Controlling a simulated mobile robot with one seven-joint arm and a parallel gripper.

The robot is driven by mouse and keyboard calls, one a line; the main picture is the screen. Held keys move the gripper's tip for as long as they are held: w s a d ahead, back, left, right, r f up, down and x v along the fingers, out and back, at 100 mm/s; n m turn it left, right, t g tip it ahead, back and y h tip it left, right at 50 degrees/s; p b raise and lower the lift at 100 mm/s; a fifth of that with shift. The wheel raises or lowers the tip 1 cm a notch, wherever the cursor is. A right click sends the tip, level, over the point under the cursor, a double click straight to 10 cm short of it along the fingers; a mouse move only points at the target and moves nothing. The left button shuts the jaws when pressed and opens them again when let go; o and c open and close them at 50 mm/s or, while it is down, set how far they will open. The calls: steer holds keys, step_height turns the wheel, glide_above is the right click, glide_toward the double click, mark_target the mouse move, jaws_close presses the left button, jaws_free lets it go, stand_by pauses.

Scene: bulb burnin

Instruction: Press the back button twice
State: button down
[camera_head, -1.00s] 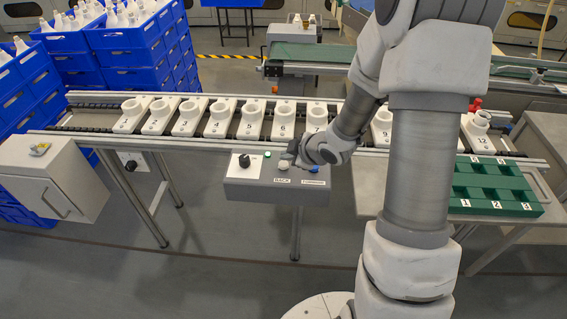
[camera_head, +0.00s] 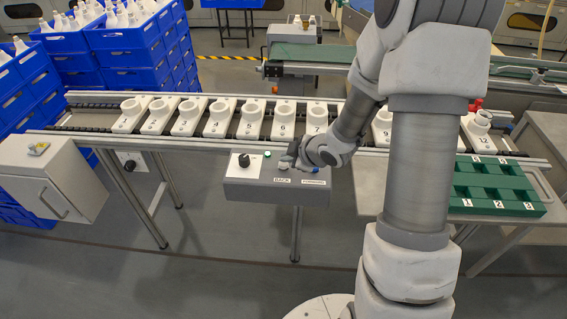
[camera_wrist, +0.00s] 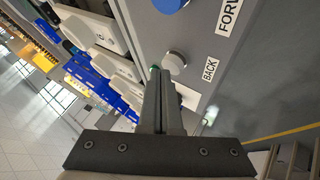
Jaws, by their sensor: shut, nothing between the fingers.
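The pale round back button (camera_head: 284,167) is on the grey control box (camera_head: 255,191), above the label BACK. In the wrist view the back button (camera_wrist: 175,62) stands out from the panel beside its BACK label. My gripper (camera_head: 288,160) is shut and empty, with its fingertips close to this button. In the wrist view the shut fingers (camera_wrist: 157,72) end just beside the button. I cannot tell whether they touch it. The blue forward button (camera_head: 314,169) is to the right, partly hidden by my wrist; it also shows in the wrist view (camera_wrist: 168,4).
A black knob (camera_head: 244,160) and a small green lamp (camera_head: 267,154) are left on the box. Behind it runs a conveyor with numbered white holders (camera_head: 215,120). A green tray (camera_head: 490,208) is on the right table. Blue crates (camera_head: 128,60) stand at the left.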

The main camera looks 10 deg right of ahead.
mark_target(287, 165)
steer(key=shift+f+b, duration=0.35)
steer(key=shift+f, duration=0.1)
stand_by(0.6)
steer(key=shift+r+p, duration=0.85)
steer(key=shift+r, duration=0.2)
step_height(287, 165, up, 5)
steer(key=p, duration=0.4)
steer(key=shift+p, duration=0.3)
